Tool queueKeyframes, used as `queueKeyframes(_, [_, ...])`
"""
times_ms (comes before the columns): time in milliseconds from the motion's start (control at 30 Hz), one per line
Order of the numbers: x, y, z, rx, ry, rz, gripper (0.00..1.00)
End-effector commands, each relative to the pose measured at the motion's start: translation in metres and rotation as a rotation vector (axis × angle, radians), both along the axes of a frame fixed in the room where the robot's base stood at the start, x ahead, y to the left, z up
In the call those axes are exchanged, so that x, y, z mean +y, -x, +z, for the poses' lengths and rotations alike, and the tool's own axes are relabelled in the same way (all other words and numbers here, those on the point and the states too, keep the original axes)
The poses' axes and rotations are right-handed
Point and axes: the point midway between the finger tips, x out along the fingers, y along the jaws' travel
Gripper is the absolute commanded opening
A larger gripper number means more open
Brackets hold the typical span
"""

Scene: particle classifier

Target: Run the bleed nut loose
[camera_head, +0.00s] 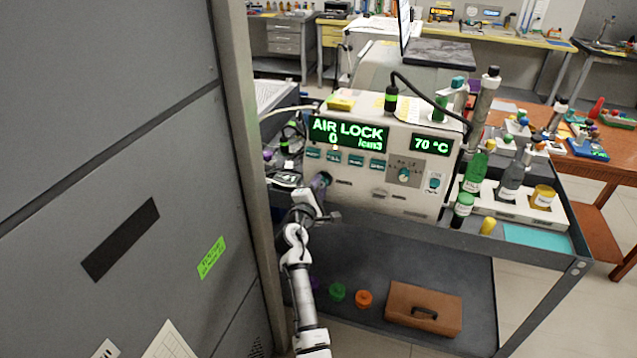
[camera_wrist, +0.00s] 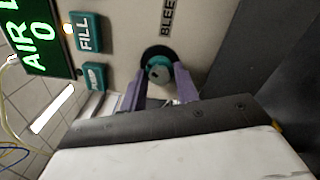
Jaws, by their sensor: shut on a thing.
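The bleed nut (camera_wrist: 159,72) is a small teal round part on a dark round base, on the instrument's front panel beside the printed word "BLEED", which is partly cut off. My gripper (camera_wrist: 160,85) has purple fingers that reach to the two sides of the nut and are shut on it. In the head view my gripper (camera_head: 321,182) is at the lower left of the panel, and the nut is hidden behind it. The instrument (camera_head: 395,206) shows "AIR LOCK 0 /cm3" and "70 °C" in green on its displays.
Teal buttons, one marked FILL (camera_wrist: 87,32), sit close to the nut. A tall grey cabinet (camera_head: 120,130) stands close at the left of my arm. Bottles (camera_head: 462,208) stand on the cart at the right. A brown case (camera_head: 424,309) and coloured jars (camera_head: 337,291) are on the lower shelf.

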Motion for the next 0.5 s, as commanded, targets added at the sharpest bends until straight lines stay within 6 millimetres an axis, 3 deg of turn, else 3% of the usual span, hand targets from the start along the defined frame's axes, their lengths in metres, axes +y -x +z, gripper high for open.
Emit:
queueKeyframes(33, [-0.0025,-0.0011,0.0069,0.002,0.029,-0.003,0.08])
queueKeyframes(500, [-0.0022,-0.0012,0.0054,0.046,0.173,-0.001,0.08])
